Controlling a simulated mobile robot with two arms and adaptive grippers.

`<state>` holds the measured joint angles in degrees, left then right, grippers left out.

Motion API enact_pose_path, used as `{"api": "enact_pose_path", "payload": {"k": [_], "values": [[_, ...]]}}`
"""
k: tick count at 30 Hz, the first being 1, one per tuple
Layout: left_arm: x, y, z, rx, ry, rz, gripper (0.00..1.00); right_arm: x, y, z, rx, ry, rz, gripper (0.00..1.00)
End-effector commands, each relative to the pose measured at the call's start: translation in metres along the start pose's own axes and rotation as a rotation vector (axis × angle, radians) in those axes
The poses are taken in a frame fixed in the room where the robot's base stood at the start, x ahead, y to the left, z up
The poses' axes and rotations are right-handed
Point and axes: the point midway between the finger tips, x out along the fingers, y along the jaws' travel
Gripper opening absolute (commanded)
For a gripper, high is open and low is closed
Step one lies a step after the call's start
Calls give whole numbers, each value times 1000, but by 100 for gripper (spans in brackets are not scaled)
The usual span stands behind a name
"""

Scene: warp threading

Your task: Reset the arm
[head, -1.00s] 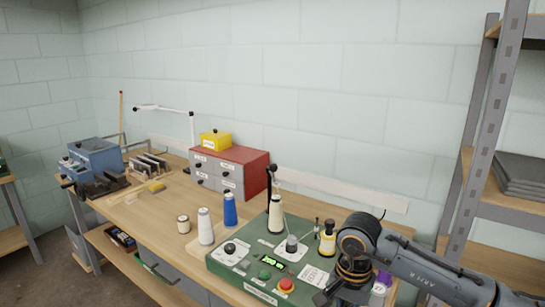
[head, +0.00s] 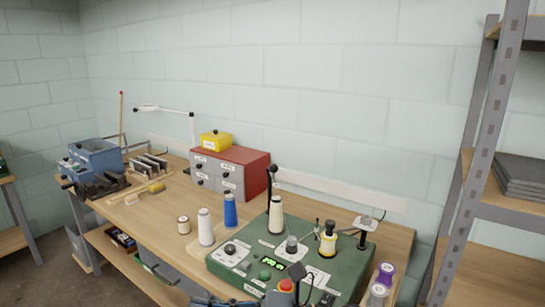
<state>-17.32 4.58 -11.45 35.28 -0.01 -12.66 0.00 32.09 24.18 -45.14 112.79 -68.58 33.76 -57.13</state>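The green threading machine (head: 340,262) stands on the workbench (head: 150,222), with a cream thread cone (head: 275,215) and a yellow-banded bottle (head: 327,240) on it. Dark parts that look like mine (head: 297,271) show at the bottom edge, in front of the machine's red button (head: 286,285). They are cut off by the frame, so I cannot tell whether a gripper there is open or shut, and no held object shows. No arm shows over the machine's right side. My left gripper cannot be made out.
White (head: 205,227) and blue (head: 230,210) cones stand left of the machine. Purple-topped spools (head: 385,273) stand at its right. A red drawer cabinet (head: 257,172) is behind, and a metal shelf (head: 480,130) is at the right.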

Motion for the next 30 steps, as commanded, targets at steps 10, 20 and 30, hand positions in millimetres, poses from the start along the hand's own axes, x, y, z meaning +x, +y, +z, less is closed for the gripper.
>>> {"api": "enact_pose_path", "payload": {"k": [10,20,30], "values": [[0,0,-4,0,6,-1,40,-122,-92,39,981,-840,-563,0],[0,-1,-6,0,10,-1,40,-288,-70,-124,1838,-1563,-1166,0],[0,-1,-6,0,10,-1,40,-348,65,-238,-1805,1631,1387,0]]}}
